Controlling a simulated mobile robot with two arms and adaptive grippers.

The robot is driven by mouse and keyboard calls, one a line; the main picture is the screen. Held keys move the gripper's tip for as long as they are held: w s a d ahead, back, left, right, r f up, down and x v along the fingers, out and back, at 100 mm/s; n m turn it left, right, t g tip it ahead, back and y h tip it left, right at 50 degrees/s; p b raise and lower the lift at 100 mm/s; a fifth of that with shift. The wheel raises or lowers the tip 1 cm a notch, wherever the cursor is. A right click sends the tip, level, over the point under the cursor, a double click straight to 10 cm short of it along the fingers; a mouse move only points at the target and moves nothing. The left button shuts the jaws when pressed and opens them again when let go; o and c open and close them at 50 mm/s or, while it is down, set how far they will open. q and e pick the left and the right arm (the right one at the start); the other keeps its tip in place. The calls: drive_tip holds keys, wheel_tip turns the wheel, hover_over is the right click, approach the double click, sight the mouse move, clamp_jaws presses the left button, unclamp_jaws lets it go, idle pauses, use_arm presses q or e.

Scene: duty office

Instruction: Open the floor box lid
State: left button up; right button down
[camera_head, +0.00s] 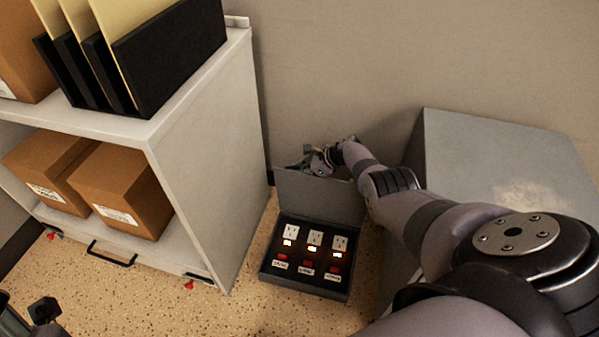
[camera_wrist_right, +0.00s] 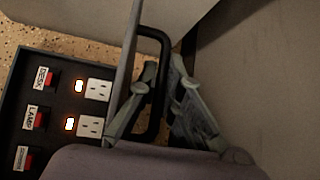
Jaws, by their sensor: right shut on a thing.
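The floor box (camera_head: 306,280) stands on the speckled floor, with outlets, lit switches and red labelled switches showing inside. Its grey lid (camera_head: 315,197) is raised, standing steeply at the box's back edge. In the right wrist view the lid (camera_wrist_right: 126,70) shows almost edge-on, with a black bar handle (camera_wrist_right: 158,42) on its outer face. My right gripper (camera_head: 322,161) is at the lid's top edge; in the wrist view its fingers (camera_wrist_right: 160,105) are shut on the handle. A dark part of my left gripper (camera_head: 44,311) shows at the lower left corner, mostly cut off.
A white shelf unit (camera_head: 212,165) with cardboard boxes (camera_head: 122,190) and black file holders (camera_head: 172,55) stands close at the left. A grey cabinet (camera_head: 500,165) is at the right, beside my right arm. The wall is close behind the lid. The floor in front is clear.

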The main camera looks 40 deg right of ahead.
drive_tip(key=shift+w+d+r, duration=0.15)
drive_tip(key=shift+d, duration=0.2)
drive_tip(key=c, duration=2)
unclamp_jaws()
